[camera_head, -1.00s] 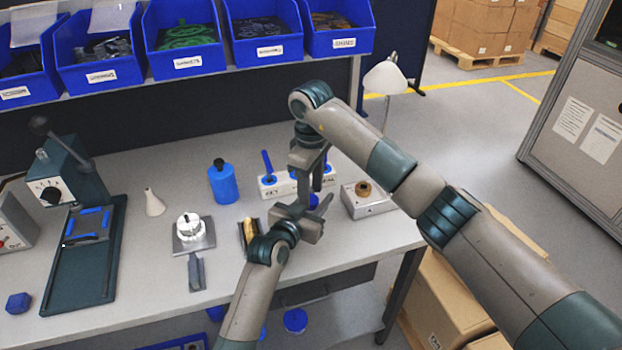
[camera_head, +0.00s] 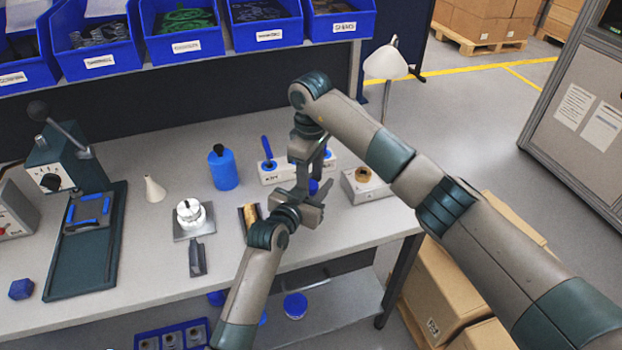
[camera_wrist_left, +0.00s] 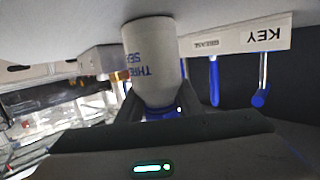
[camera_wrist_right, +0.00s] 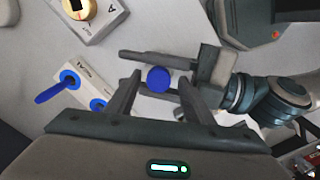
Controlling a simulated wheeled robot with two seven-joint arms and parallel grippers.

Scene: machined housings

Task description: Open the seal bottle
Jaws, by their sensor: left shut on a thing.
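My left gripper (camera_wrist_left: 158,112) is shut on the seal bottle (camera_wrist_left: 152,60), a grey bottle with blue lettering that appears upside down in the left wrist view. The bottle's blue cap (camera_wrist_right: 158,79) shows from above between the left fingers in the right wrist view; it also shows in the head view (camera_head: 313,187). My right gripper (camera_wrist_right: 160,103) is open and empty, pointing down over the cap, with its fingers apart on either side. I cannot tell the exact gap between the right fingertips and the cap. In the head view the arms hide the bottle's body.
A white labelled holder (camera_head: 272,176) with a blue-handled tool stands behind the grippers. A box with a brass ring (camera_head: 366,188) is to their right. A blue bottle (camera_head: 223,170), a metal part on a plate (camera_head: 190,216) and a press (camera_head: 75,190) stand to the left.

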